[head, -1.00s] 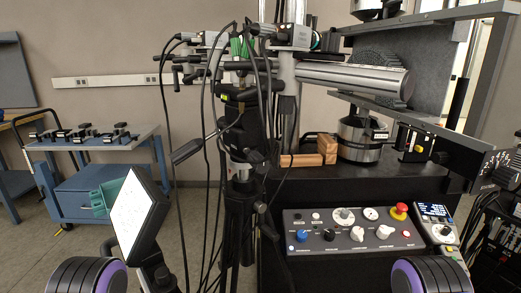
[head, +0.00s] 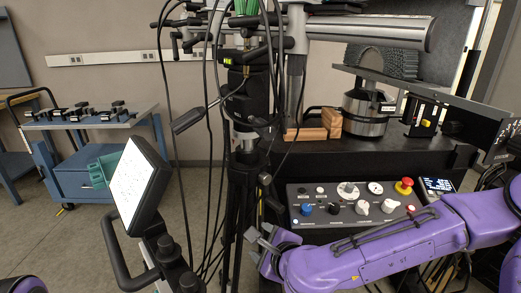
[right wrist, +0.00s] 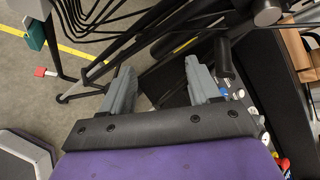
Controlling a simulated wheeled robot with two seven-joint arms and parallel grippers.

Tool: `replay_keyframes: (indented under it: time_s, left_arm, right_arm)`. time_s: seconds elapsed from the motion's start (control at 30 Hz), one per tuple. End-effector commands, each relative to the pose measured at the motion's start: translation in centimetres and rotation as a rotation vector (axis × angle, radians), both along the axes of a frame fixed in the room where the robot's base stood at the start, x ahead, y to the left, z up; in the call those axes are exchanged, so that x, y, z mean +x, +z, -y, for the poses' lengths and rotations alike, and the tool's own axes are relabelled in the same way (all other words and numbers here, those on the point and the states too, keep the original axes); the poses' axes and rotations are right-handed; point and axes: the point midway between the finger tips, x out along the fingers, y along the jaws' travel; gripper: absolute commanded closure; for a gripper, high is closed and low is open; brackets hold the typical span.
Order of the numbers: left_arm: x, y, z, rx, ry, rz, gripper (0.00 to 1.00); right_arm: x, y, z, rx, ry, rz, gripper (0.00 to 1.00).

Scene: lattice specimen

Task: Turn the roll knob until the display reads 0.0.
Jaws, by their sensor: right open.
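A camera tripod (head: 245,150) with a black geared head (head: 250,90) stands in the middle of the head view. A small yellow-green lit readout (head: 238,60) is on the head; its digits are too small to read. Black-handled knobs stick out of the head, one at its lower left (head: 187,121); I cannot tell which is the roll knob. My right gripper (head: 256,243) is low beside the tripod legs, below the head, open and empty. In the right wrist view its two grey fingers (right wrist: 160,72) are apart with dark tripod parts beyond. My left gripper is out of view.
A control panel (head: 300,222) with several knobs and a red button stands behind my right arm. A tilted white light panel (head: 137,188) is left of the tripod. Cables hang around the tripod. A blue cart (head: 80,186) stands at the back left.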

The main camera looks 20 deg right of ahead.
Motion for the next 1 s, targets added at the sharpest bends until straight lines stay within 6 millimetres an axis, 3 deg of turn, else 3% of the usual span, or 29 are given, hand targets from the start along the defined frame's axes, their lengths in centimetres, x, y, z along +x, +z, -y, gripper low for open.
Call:
replay_keyframes:
  time_s: [0.03,0.1,0.2,0.3,0.5,0.77,0.8,1.0]
  left_arm:
    - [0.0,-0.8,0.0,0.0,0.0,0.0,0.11]
    - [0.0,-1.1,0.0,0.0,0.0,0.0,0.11]
    - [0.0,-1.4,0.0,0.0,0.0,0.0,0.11]
    - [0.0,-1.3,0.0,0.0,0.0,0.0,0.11]
    - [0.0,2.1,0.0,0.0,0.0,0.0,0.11]
    - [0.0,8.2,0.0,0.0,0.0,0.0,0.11]
    - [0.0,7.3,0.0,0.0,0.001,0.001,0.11]
    - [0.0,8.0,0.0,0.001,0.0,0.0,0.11]
  right_arm:
    - [0.9,5.8,0.6,0.164,-0.061,0.108,0.39]
    - [0.8,13.1,1.7,0.363,-0.115,0.228,0.39]
    - [-0.4,19.9,3.4,0.559,-0.148,0.343,0.39]
    - [-1.4,23.1,4.4,0.652,-0.158,0.394,0.39]
    - [-0.5,24.8,4.6,0.667,-0.167,0.404,0.39]
    - [1.2,24.7,4.1,0.665,-0.159,0.396,0.39]
    - [2.5,23.9,4.0,0.663,-0.16,0.4,0.39]
    - [6.9,23.7,3.3,0.664,-0.16,0.402,0.39]
